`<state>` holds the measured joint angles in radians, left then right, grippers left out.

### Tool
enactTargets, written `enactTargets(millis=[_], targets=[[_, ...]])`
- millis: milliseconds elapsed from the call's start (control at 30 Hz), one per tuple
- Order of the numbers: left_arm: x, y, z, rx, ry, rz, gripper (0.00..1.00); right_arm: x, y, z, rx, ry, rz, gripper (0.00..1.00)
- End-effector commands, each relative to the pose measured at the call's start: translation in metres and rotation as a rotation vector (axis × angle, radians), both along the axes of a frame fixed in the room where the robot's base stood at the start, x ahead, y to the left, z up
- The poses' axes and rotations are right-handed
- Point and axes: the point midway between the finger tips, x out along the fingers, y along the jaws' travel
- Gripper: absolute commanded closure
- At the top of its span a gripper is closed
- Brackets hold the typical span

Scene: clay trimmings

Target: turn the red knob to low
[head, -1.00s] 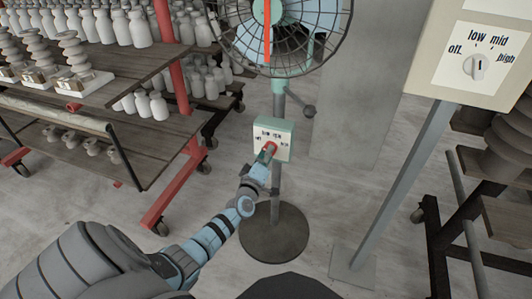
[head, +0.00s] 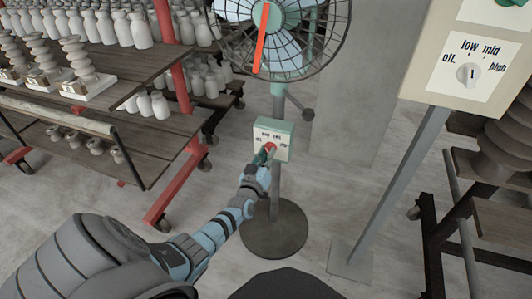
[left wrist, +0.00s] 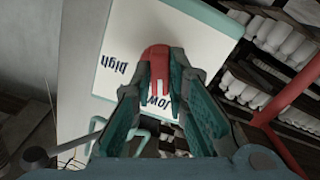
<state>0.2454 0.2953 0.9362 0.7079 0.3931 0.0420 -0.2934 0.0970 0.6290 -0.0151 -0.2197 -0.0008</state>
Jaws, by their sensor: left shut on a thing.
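The red knob (head: 270,147) is on the front of a small pale control box (head: 287,136) on the fan's post, with labels around it. My left gripper (head: 265,154) reaches it from the lower left and is shut on it. In the left wrist view the red knob (left wrist: 158,58) sits between the two teal fingers of the left gripper (left wrist: 160,80), in front of the white label face (left wrist: 110,45). There "high" reads upside down at left and "low" shows partly between the fingers. Other labels are hidden, and I cannot tell exactly where the knob points. My right gripper is not in view.
The fan (head: 285,38) stands above the box on a round base (head: 274,232). Shelves with pale bottles (head: 143,32) are at left.

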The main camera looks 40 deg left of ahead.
Motion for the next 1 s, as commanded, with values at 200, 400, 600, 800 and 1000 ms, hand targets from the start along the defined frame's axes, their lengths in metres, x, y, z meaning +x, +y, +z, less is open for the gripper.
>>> enactTargets(millis=[200,400,600,800,1000], targets=[[-0.0019,-0.0018,-0.0062,0.018,0.022,-0.002,1.00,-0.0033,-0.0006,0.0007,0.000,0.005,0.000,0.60],[-0.0021,-0.0017,-0.0066,0.018,0.022,-0.002,1.00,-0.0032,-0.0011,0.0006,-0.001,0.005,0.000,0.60],[-0.0021,-0.0012,-0.0058,0.018,0.021,-0.002,0.70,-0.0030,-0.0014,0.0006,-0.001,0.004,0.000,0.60],[-0.0016,0.0000,-0.0033,0.019,0.015,0.000,0.66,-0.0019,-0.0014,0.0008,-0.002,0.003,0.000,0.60],[-0.0069,-0.0014,-0.0026,0.020,0.012,0.001,0.66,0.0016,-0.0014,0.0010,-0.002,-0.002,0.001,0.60]])
